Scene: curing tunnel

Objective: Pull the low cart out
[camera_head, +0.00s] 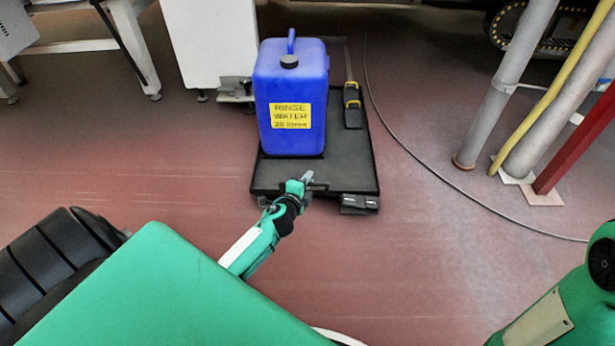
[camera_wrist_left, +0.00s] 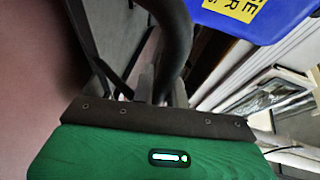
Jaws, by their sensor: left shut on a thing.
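The low cart (camera_head: 346,158) is a flat black platform on the red floor, in the middle of the head view. A blue rinse water canister (camera_head: 290,90) with a yellow label stands upright on it; part of it shows in the wrist view (camera_wrist_left: 258,18). My left gripper (camera_head: 305,180) is at the cart's near edge, shut on the cart's dark handle. In the left wrist view the handle (camera_wrist_left: 174,35) is a thick dark curved bar running down to the fingers. The fingertips are partly hidden there. My right gripper is out of view.
A black and yellow tool (camera_head: 352,105) lies on the cart's right side. A white cabinet (camera_head: 205,45) stands behind left. Grey pipes (camera_head: 510,80) and a red post (camera_head: 580,140) stand right. A thin cable (camera_head: 430,170) curves over the floor right of the cart. Floor nearer me looks clear.

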